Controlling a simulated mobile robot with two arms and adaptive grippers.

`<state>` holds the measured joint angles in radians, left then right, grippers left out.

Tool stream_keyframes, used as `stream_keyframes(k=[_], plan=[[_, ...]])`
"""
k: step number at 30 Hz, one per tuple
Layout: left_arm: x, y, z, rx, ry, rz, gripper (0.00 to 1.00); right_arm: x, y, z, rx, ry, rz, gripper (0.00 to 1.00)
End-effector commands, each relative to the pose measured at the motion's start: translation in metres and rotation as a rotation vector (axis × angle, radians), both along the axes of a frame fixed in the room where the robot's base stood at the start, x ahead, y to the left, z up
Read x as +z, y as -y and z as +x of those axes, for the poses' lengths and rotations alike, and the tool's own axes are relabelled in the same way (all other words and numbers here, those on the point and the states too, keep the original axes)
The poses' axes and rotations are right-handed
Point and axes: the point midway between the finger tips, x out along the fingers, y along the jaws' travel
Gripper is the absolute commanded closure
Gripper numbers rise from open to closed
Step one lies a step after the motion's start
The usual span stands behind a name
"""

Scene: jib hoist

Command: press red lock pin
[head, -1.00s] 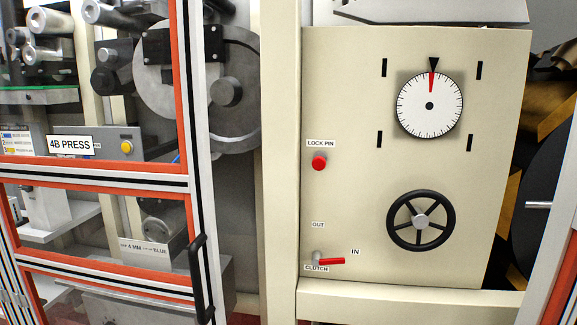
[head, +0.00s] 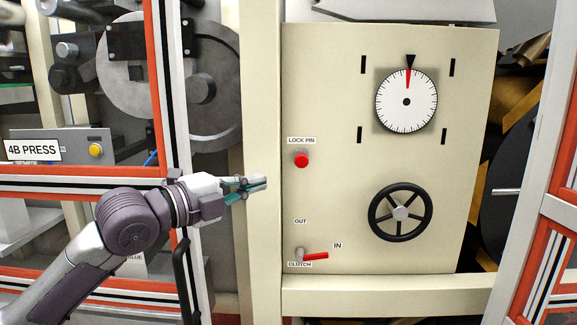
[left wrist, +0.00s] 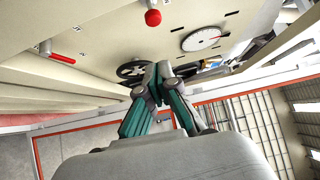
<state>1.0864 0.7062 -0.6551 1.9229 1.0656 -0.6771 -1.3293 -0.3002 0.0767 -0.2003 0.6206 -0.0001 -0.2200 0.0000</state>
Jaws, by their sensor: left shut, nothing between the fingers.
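The red lock pin (head: 302,160) is a round red knob on the cream panel (head: 340,110), under the label "LOCK PIN". It also shows at the top of the left wrist view (left wrist: 153,18). My left gripper (head: 266,184) is shut and empty. In the head view it is to the left of the pin and slightly lower, with a visible gap, its fingers pointing right. In the left wrist view its closed fingers (left wrist: 152,70) appear below the pin, apart from it. My right gripper is not in view.
The panel also carries a dial (head: 407,100), a black handwheel (head: 400,213) and a red clutch lever (head: 315,256) pointing toward "IN". A cream post (head: 262,90) stands left of the panel. An orange-framed glazed door with a black handle (head: 183,285) is behind my left arm.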

Motion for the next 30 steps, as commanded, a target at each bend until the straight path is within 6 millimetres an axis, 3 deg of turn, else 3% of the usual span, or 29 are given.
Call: stream_keyframes(k=[9, 14, 27, 30], plan=[[0.000, 0.001, 0.001, 0.000, -0.001, -0.001, 1.00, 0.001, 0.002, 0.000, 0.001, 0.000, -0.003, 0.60], [0.003, 0.011, 0.011, -0.001, -0.004, -0.004, 1.00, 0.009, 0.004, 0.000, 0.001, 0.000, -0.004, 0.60], [0.005, 0.075, 0.074, 0.000, -0.006, -0.004, 1.00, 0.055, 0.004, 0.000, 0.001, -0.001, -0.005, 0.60], [0.004, 0.071, 0.091, 0.004, -0.006, -0.001, 1.00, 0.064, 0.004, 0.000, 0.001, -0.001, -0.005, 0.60]])
